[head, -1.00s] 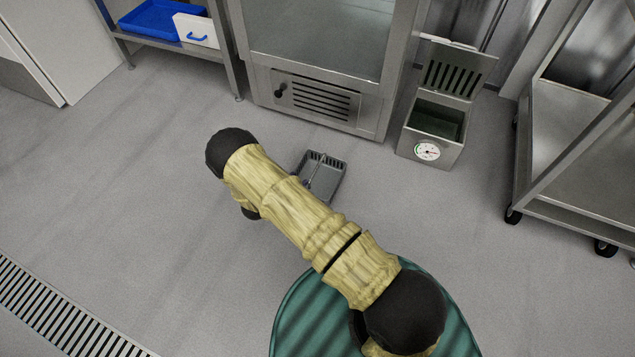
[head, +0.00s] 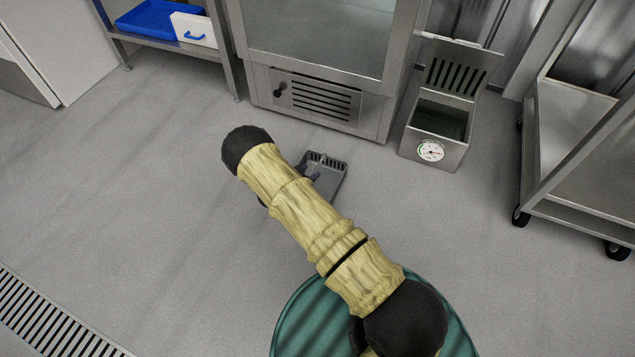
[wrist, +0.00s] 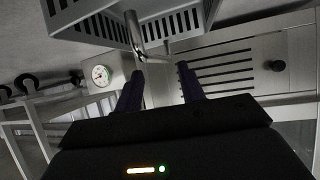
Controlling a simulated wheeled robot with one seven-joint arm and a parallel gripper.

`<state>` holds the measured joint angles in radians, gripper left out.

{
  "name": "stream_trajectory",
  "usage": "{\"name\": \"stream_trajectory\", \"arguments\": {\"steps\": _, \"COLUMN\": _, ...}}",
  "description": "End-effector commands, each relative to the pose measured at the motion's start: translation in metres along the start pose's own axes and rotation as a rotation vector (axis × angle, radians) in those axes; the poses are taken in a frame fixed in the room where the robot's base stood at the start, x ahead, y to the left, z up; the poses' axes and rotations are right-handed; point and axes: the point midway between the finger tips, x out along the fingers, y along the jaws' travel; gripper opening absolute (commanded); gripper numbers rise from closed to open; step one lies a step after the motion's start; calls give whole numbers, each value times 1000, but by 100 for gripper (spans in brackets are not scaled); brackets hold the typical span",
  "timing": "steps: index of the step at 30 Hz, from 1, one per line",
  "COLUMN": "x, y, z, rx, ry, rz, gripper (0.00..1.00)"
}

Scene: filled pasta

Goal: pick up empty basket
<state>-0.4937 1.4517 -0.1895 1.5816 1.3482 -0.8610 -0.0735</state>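My gripper (wrist: 160,70) is open, with two dark fingers apart and nothing clearly held. The handle's end appears near or between the fingertips; I cannot tell how deep it lies. In the head view my gripper is mostly hidden behind my arm.
The steel cabinet (head: 318,100) with a vent stands right behind the basket. A steel bin with a dial (head: 431,150) is to its right. A wheeled rack (head: 570,200) stands far right. A shelf with a blue tray (head: 160,18) is at back left.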

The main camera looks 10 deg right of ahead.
Motion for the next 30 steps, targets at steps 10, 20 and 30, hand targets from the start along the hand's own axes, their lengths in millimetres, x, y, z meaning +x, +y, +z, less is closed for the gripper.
{"name": "stream_trajectory", "arguments": {"steps": 10, "x": 38, "y": 1, "z": 2, "rx": 2, "ry": 1, "rz": 0, "gripper": 39}}
{"name": "stream_trajectory", "arguments": {"steps": 20, "x": 38, "y": 0, "z": -1, "rx": 0, "ry": 1, "rz": 0, "gripper": 39}}
{"name": "stream_trajectory", "arguments": {"steps": 30, "x": 38, "y": 1, "z": 0, "rx": 1, "ry": 0, "rz": 0, "gripper": 20}}
